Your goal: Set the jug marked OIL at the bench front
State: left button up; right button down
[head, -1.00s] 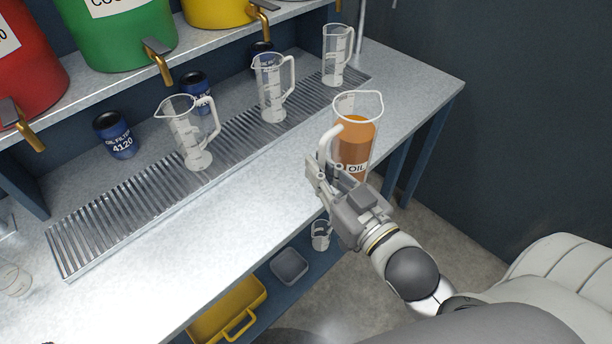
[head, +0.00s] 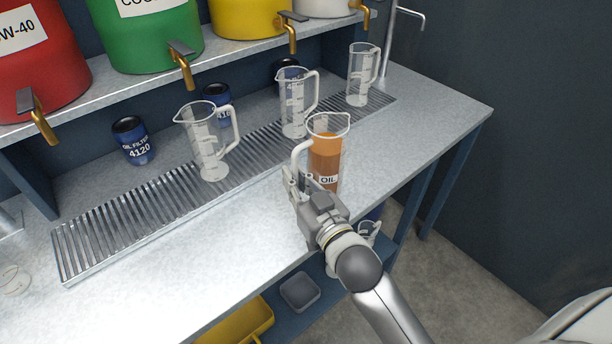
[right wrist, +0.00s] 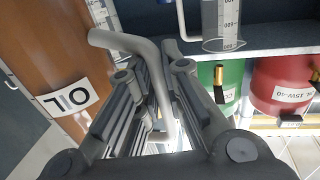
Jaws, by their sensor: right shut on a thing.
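The jug marked OIL (head: 325,160) is clear with orange-brown liquid in it. It is upright over the front part of the bench (head: 255,222); I cannot tell whether its base touches the top. My right gripper (head: 297,180) is shut on its pale handle, to the left of the jug body. In the right wrist view the jug (right wrist: 45,70) fills the left side, its OIL label tilted, and the handle (right wrist: 135,45) runs between the fingers (right wrist: 160,95). My left gripper does not show.
Several empty clear jugs, such as this one (head: 207,145), stand along the metal grate (head: 150,215). Blue oil filters (head: 133,142) stand behind. Coloured drums with brass taps sit on the shelf above. A yellow bin (head: 238,325) and grey tray (head: 300,291) are below.

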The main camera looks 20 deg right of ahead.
jog(key=shift+w+a+f, duration=0.1)
jog(key=shift+w+f, duration=0.1)
jog(key=shift+f, duration=0.45)
jog(key=shift+w+a+f, duration=0.1)
jog(key=shift+w+f, duration=0.05)
jog(key=shift+f, duration=0.55)
jog(key=shift+w+a+f, duration=0.1)
jog(key=shift+w+f, duration=0.1)
jog(key=shift+f, duration=0.6)
jog(key=c, duration=1.5)
grip_release()
jog(key=shift+f, duration=0.1)
jog(key=shift+c, duration=0.2)
jog(key=shift+s, duration=0.1)
jog(key=shift+s+d, duration=0.1)
jog(key=shift+s, duration=0.2)
jog(key=s+d+b, duration=0.1)
jog(key=s, duration=1)
jog(key=shift+d+b, duration=0.35)
